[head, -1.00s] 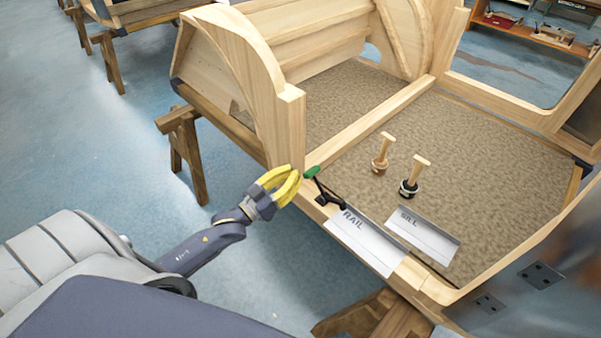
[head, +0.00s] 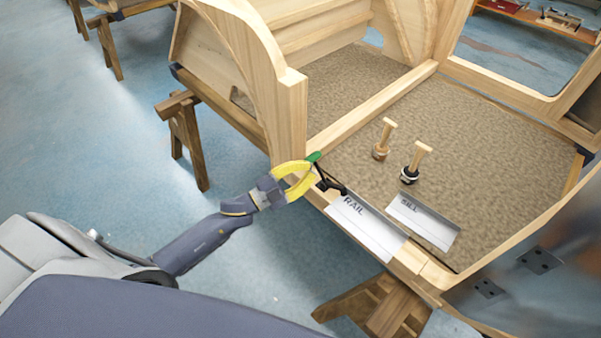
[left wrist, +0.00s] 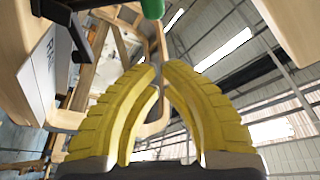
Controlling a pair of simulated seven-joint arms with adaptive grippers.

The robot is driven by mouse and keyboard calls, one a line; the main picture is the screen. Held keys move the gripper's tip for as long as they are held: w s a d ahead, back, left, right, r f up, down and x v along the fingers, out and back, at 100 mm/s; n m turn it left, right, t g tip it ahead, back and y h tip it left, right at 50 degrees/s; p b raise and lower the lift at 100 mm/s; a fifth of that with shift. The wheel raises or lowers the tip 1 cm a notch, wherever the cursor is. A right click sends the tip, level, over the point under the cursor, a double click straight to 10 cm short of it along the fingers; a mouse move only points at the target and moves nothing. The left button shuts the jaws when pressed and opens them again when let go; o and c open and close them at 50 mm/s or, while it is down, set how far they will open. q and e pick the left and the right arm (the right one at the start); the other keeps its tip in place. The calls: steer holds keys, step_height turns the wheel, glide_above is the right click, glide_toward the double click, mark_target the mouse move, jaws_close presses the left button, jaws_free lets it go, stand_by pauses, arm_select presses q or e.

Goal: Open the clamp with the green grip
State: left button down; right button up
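The clamp's green grip (head: 314,157) stands at the upper end of a black clamp (head: 328,182) on the near wooden rail, beside the RAIL label. The grip also shows at the top edge of the left wrist view (left wrist: 152,8), with the black clamp part (left wrist: 68,22) at upper left. My left gripper (head: 312,170) has yellow curved fingers and is right at the grip in the head view. In the left wrist view its fingertips (left wrist: 159,72) almost meet, with nothing between them; the grip lies beyond the tips. Contact cannot be told. My right gripper is not in view.
A RAIL card (head: 366,226) and a SILL card (head: 424,222) lie right of the clamp. Two wooden-handled tools (head: 383,140) (head: 415,163) stand on the brown floor panel (head: 470,150). A tall wooden arch post (head: 290,115) rises just behind the grip.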

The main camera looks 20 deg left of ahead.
mark_target(308, 157)
arm_select(q)
steer(key=w+f, duration=0.1)
steer(key=w, duration=0.4)
steer(key=shift+w+d+f, duration=0.15)
steer(key=shift+w+d, duration=0.25)
steer(key=shift+d, duration=0.05)
steer(key=a+n+t, duration=0.1)
steer(key=n, duration=0.1)
steer(key=w+a+f+n+y, duration=0.1)
steer(key=n, duration=0.1)
steer(key=a+f+n+t, duration=0.1)
steer(key=a+n, duration=0.1)
steer(key=n, duration=0.1)
steer(key=shift+w+f+t+y, duration=0.25)
steer(key=shift+w+t+y, duration=0.05)
steer(key=shift+w+y, duration=0.1)
steer(key=shift+d, duration=0.1)
